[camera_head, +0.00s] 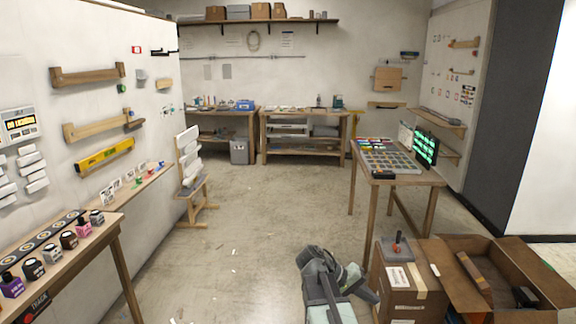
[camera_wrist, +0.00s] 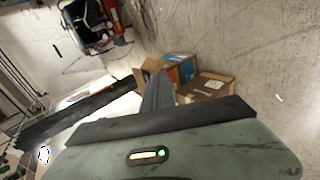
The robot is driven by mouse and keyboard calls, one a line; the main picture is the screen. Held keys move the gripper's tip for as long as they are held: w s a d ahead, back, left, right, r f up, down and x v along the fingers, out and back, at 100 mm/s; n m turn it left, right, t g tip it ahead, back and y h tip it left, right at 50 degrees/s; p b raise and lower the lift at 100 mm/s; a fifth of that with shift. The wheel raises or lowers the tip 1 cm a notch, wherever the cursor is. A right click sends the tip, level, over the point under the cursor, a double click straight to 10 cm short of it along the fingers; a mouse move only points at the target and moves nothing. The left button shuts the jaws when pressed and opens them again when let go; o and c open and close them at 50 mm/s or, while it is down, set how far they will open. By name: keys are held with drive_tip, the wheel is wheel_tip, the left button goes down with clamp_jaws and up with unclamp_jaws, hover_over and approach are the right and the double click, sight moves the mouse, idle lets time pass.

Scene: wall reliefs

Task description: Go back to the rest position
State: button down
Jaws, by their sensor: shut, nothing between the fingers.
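My arm (camera_head: 325,288) shows at the bottom middle of the head view, grey-green and folded low, beside a cardboard box. In the wrist view my gripper (camera_wrist: 158,82) points away from the grey-green housing, its dark fingers together with nothing between them. I cannot make out the fingertips clearly in the head view.
A closed cardboard box (camera_head: 405,285) and an open one (camera_head: 535,262) stand close at the right. A bench with paint bottles (camera_head: 70,240) runs along the left wall. A table with a coloured grid (camera_head: 390,160) stands right of centre.

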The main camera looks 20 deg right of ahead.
drive_tip(key=a+f+n+t+y, duration=0.1)
drive_tip(key=a+f+y, duration=0.3)
drive_tip(key=a, duration=1.1)
drive_tip(key=w+a+f+n+t+y, duration=0.1)
drive_tip(key=a+f+y, duration=0.4)
drive_tip(key=a, duration=1)
drive_tip(key=shift+n+t+y, duration=0.3)
drive_tip(key=shift+n+t, duration=0.4)
drive_tip(key=shift+n, duration=0.4)
drive_tip(key=c, duration=2.1)
unclamp_jaws()
drive_tip(key=shift+w+a, duration=0.15)
drive_tip(key=shift+a, duration=0.15)
drive_tip(key=shift+c, duration=0.2)
drive_tip(key=o, duration=0.8)
drive_tip(key=shift+d, duration=0.1)
